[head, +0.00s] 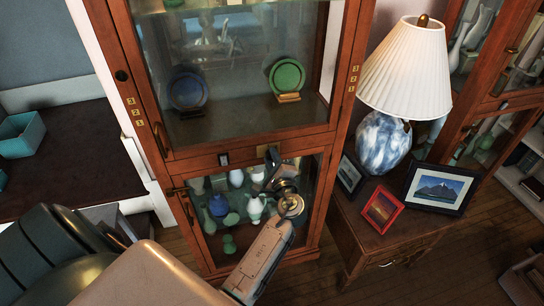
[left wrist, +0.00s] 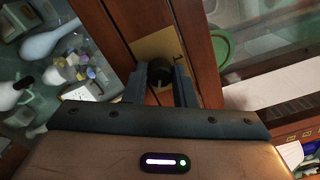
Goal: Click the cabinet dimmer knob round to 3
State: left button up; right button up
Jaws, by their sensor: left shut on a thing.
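The dimmer knob (left wrist: 159,72) is a small dark round knob on a brass plate (left wrist: 153,45), set in the cabinet's red-brown wooden rail. My left gripper (left wrist: 159,84) has one finger on each side of the knob and is shut on it. A dark mark shows on the plate, but I cannot read which number the knob points to. In the head view my left gripper (head: 271,158) is at the rail between the upper and lower glass doors of the cabinet (head: 245,140), and it hides the knob. My right gripper is not in view.
Behind the upper glass are a blue plate (head: 187,90) and a green plate (head: 288,76). Several vases stand behind the lower glass. At the right, a side table (head: 365,240) holds a lamp (head: 384,140) and framed pictures (head: 437,189), close to my left arm.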

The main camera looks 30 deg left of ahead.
pick_arm(q)
jog(key=shift+r+m, duration=0.1)
jog(key=shift+m, duration=0.2)
jog(key=o, duration=1)
